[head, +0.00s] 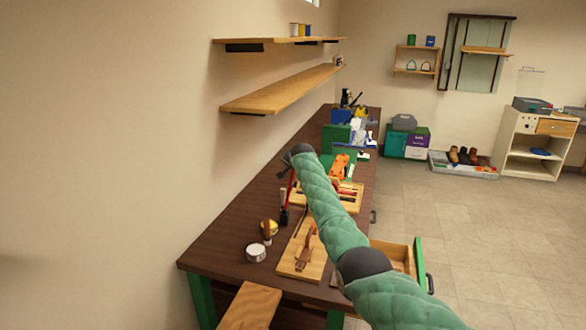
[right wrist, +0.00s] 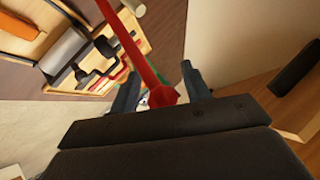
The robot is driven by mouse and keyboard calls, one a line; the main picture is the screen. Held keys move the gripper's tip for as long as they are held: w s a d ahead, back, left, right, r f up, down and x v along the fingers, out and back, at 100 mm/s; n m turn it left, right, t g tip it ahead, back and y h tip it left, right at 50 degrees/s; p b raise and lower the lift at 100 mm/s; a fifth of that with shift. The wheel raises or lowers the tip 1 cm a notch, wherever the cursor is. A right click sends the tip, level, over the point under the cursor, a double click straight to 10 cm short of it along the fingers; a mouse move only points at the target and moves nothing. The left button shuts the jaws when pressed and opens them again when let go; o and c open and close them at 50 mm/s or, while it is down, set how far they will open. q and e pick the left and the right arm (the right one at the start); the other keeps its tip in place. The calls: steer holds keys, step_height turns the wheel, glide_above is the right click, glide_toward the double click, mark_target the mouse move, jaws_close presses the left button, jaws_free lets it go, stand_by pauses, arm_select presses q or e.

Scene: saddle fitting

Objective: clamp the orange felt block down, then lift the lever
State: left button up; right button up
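My right arm reaches across the bench, and its gripper (head: 285,170) hangs above the dark bench top. In the right wrist view the two fingers of this gripper (right wrist: 160,86) stand wide apart. A red bar (right wrist: 133,50) runs between them, with gaps at its sides. The red bar (head: 291,186) also shows below the gripper in the head view, near a dark foot on the bench. An orange piece (head: 340,166) lies farther along the bench. I cannot tell whether it is the felt block, and I cannot make out the lever for sure. My left gripper is out of view.
A wooden tool tray (head: 350,191) lies beside my arm. Nearer are a wooden board (head: 289,267) with a brown leather piece (head: 305,254), a white tin (head: 256,252) and an open drawer (head: 391,257). Shelves (head: 283,90) hang on the left wall.

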steer(key=shift+s+d+r, duration=0.1)
steer(key=shift+s+r, duration=0.25)
steer(key=shift+s+d+r+b, duration=0.1)
steer(key=shift+s+r+b, duration=0.05)
steer(key=shift+s+b, duration=0.2)
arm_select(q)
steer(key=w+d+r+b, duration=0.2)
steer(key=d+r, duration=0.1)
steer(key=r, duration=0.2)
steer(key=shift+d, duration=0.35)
arm_select(e)
steer(key=a+v, duration=0.1)
steer(key=v, duration=0.5)
steer(key=shift+d, duration=0.45)
